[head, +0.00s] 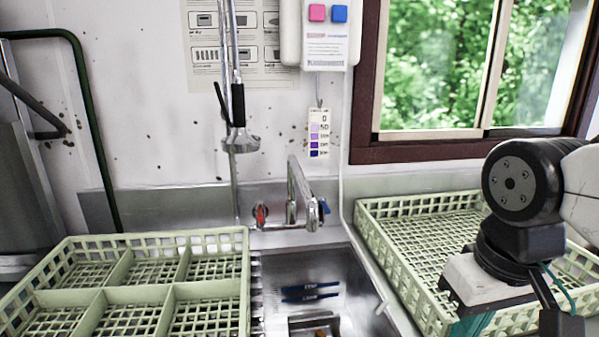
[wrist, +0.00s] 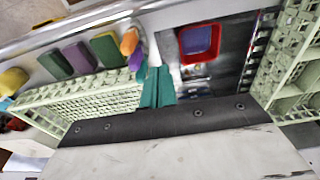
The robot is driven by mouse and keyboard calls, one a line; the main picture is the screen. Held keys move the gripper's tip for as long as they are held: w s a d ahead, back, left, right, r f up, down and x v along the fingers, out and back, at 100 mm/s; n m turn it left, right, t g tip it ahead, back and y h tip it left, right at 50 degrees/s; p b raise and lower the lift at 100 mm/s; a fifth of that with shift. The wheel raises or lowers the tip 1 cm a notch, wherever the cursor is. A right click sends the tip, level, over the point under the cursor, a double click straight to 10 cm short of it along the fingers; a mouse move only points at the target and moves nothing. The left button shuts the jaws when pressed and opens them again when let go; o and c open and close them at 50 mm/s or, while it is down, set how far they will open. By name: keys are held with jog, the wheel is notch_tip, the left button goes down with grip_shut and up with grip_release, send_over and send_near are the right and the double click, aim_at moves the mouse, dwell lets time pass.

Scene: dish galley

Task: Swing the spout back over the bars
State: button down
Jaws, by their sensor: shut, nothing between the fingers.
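The chrome spout (head: 299,185) stands at the back of the sink, between a red-marked tap (head: 261,214) and a blue-marked tap (head: 323,207). It points forward and slightly right, over the sink basin (head: 345,288). Dark bars (head: 256,290) run along the basin's left edge, beside the left rack. They seem to show in the wrist view too (wrist: 257,45). My gripper (wrist: 157,86) has teal fingers, shut and empty. In the head view it is at the lower right, above the right rack and away from the spout; its fingertips are hidden there. The spout is not clear in the wrist view.
A compartmented green rack (head: 105,294) stands left of the sink, and an open green rack (head: 405,270) stands right. A spray head (head: 240,141) hangs above and left of the spout. The wrist view shows a red container (wrist: 199,42) in the basin and several coloured blocks.

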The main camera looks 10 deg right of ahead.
dwell(0.3)
jog(key=c, duration=1.5)
grip_release()
jog(key=shift+a, duration=0.1)
jog(key=shift+o, duration=1)
jog(key=shift+w+a+f+g, duration=0.15)
jog(key=shift+w+f+g, duration=0.05)
jog(key=shift+f+g, duration=0.1)
jog(key=y, duration=0.2)
send_near(307, 187)
jog(key=shift+g, duration=0.4)
jog(key=f, duration=0.2)
jog(key=a+f, duration=0.1)
jog(key=f, duration=0.4)
jog(key=shift+w+a+f, duration=0.15)
jog(key=shift+w+f, duration=0.15)
jog(key=shift+w, duration=0.05)
jog(key=shift+a+f, duration=0.1)
jog(key=shift+f, duration=0.4)
